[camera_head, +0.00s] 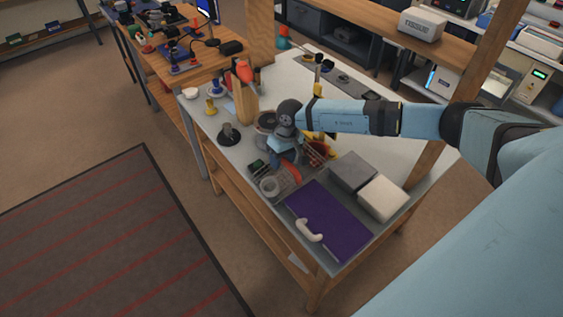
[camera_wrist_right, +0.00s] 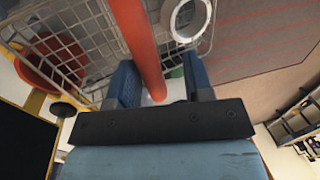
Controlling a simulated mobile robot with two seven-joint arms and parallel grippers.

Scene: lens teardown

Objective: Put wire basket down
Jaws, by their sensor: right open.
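The wire basket (camera_head: 318,153) rests on the pale workbench, partly hidden under my right arm. Its wire mesh (camera_wrist_right: 72,30) fills the upper left of the right wrist view. A red-orange bar (camera_wrist_right: 138,40), which looks like the basket's handle, runs down between the fingers of my right gripper (camera_wrist_right: 160,85). The fingers are apart on either side of the bar. In the head view my right gripper (camera_head: 284,157) is low over the basket. A grey-white ring (camera_wrist_right: 187,18) and a red round thing (camera_wrist_right: 45,65) show by the mesh. My left gripper is not in view.
A purple mat (camera_head: 335,215) with a white curved piece (camera_head: 308,230) lies at the bench's near end. A grey box (camera_head: 353,172) and a white box (camera_head: 383,198) stand beside it. Small coloured parts and a wooden block (camera_head: 244,98) crowd the left side.

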